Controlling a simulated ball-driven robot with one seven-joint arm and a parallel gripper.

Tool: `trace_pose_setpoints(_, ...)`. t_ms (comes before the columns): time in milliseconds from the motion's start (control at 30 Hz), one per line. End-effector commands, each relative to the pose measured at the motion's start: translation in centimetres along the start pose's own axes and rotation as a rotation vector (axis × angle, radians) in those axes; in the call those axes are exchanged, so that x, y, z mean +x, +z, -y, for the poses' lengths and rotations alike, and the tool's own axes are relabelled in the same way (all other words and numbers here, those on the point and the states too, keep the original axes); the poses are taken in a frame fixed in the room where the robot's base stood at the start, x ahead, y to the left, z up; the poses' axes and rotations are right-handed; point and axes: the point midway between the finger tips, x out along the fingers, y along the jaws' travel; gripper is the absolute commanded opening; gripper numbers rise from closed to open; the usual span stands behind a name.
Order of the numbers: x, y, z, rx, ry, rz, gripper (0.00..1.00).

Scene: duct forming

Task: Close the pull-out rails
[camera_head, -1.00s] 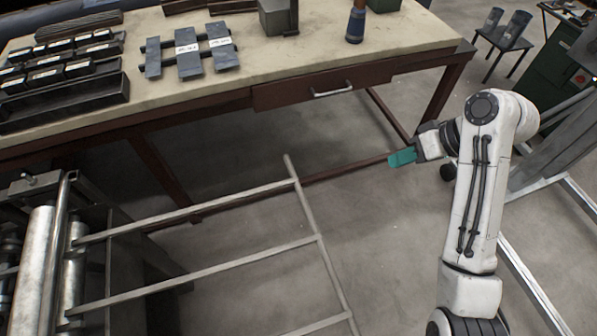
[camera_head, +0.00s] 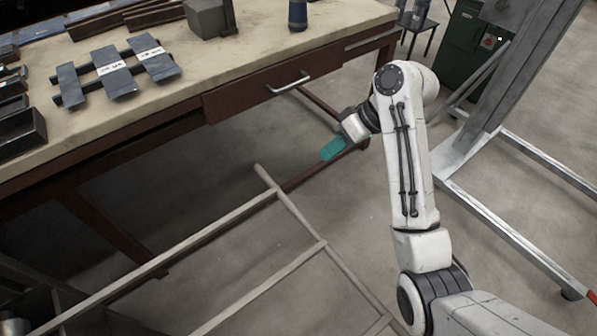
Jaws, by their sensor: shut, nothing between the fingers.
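The pull-out rails (camera_head: 180,240) are pale metal bars that stretch out over the floor from the lower left. A cross bar (camera_head: 322,238) joins their outer ends and runs down to the lower right. The rails stand extended from a machine with rollers (camera_head: 14,325), of which only a corner shows at the lower left. My gripper (camera_head: 328,152), with teal fingers, is shut and empty. In the picture it is above and to the right of the cross bar's far end, and it appears apart from it.
A workbench (camera_head: 235,62) with a drawer handle (camera_head: 289,83) stands behind the rails. Its legs and lower beam are near my gripper. A grey metal frame (camera_head: 500,100) with floor beams stands on the right. Bare floor (camera_head: 330,200) lies between the cross bar and my arm.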

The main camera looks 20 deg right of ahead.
Motion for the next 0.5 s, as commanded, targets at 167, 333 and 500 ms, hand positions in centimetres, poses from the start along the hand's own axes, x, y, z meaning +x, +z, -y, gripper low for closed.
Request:
trace_pose_setpoints(167, 2.3, 0.1, 0.0, -0.003, -0.003, 0.001, 0.0)
trace_pose_setpoints(333, 5.1, 0.1, 0.1, 0.001, -0.002, 0.004, 0.0)
trace_pose_setpoints(500, 8.5, 0.1, 0.1, 0.001, -0.003, 0.005, 0.0)
